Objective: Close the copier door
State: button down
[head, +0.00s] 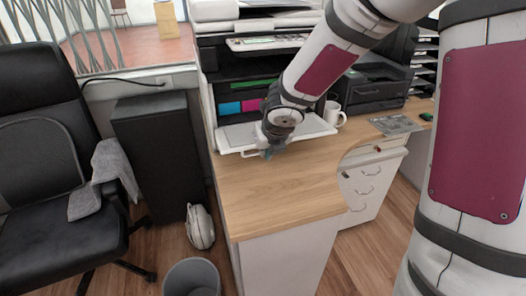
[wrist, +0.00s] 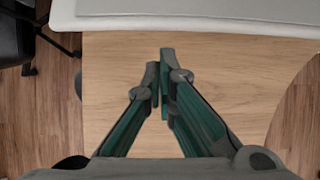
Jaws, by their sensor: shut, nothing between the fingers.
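The copier (head: 206,72) stands at the back of the desk, with a dark interior showing cyan, magenta and green parts. Its white copier door (head: 312,128) is folded down open, lying about flat just above the desk top. My arm passes in front of part of the copier and door. My gripper (head: 268,153) is shut and empty at the door's front edge, left of its middle. In the wrist view the closed fingers (wrist: 160,62) point toward the pale door (wrist: 200,12), with bare wood between. Whether they touch the door is unclear.
The wooden desk (head: 270,190) is clear in front. A white mug (head: 334,114) stands right of the door, near a black printer (head: 378,85). A black cabinet (head: 155,150), office chair (head: 50,150) and grey bin (head: 192,278) stand left of the desk.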

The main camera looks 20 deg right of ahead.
jog(key=b+x, duration=0.5)
jog(key=x, duration=0.3)
jog(key=shift+f, duration=0.15)
jog(key=shift+r+p, duration=0.25)
jog(key=shift+p, duration=0.25)
jog(key=shift+s+r+g+p, duration=0.1)
jog(key=shift+r+g+p, duration=0.2)
jog(key=shift+p, duration=0.7)
